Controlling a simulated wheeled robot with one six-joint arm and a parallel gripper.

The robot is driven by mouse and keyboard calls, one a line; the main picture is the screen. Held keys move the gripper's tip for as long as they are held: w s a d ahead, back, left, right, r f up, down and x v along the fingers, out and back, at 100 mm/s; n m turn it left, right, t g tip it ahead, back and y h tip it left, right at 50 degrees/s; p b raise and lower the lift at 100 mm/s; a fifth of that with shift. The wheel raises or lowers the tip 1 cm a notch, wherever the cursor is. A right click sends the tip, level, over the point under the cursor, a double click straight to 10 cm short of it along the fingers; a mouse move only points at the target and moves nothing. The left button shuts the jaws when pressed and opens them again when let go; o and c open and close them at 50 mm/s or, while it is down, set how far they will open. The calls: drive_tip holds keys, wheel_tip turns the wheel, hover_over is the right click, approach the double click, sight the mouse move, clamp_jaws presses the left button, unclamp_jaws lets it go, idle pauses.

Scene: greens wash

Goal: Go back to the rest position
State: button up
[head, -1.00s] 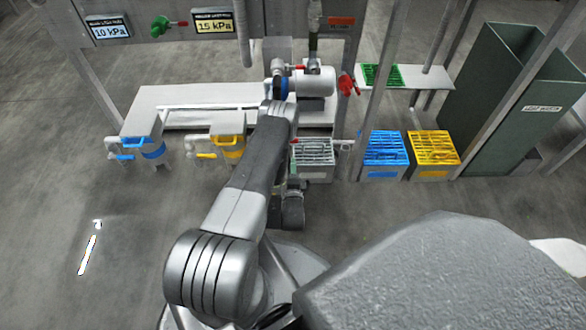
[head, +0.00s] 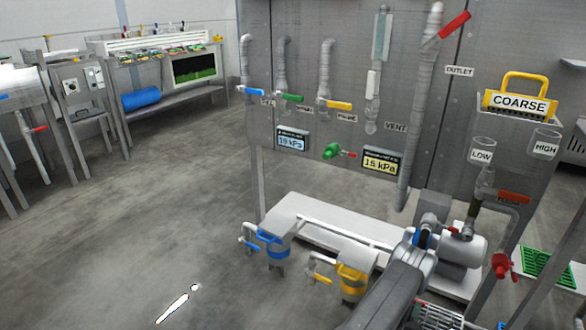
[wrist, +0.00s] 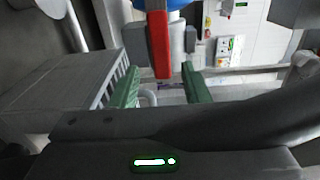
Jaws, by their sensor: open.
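My gripper (wrist: 159,72) shows in the wrist view as two green fingers standing apart. A red handle (wrist: 158,45) lies in line with the gap between them; I cannot tell whether it is touched, but the jaws are not closed on it. In the head view my arm (head: 385,295) reaches up from the lower right toward a pump (head: 462,250) beside the wall panel. The gripper's fingers cannot be made out there.
The grey panel (head: 345,20) holds pipes, valves and gauges. A workbench (head: 175,95) stands back left. The floor at left is clear.

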drive_tip(key=b+x, duration=0.1)
drive_tip(key=x, duration=0.4)
drive_tip(key=shift+a+r, duration=0.1)
drive_tip(key=shift+s, duration=0.1)
drive_tip(key=p+v, duration=0.4)
drive_tip(key=v, duration=0.9)
drive_tip(key=b+x, duration=0.4)
drive_tip(key=x, duration=0.9)
drive_tip(key=shift+b, duration=0.3)
drive_tip(key=shift+r+n, duration=0.55)
drive_tip(key=shift+n, duration=0.15)
